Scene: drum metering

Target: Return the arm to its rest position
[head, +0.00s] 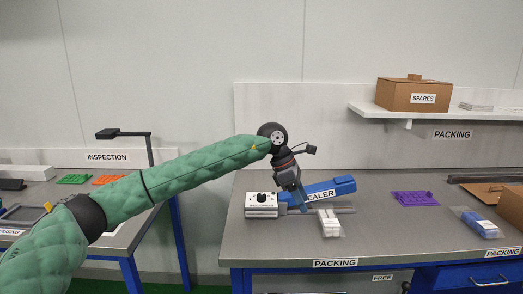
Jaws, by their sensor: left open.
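My left arm, in a green quilted sleeve, reaches across the head view from the lower left to the packing bench (270,250). My left gripper (303,208) points down in front of the blue and white sealer (262,204) and partly hides its label. The gripper is open, and I see nothing held in it. A clear bag with white contents (330,224) lies on the bench just right of and below the gripper. Whether the fingertips touch the sealer or the bag is hard to tell. My right gripper is not in view.
A purple tray (415,198) and a bag with a blue item (478,224) lie on the bench to the right. A spares box (413,95) stands on the wall shelf. The inspection bench (40,192) is at left, with a gap between the benches.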

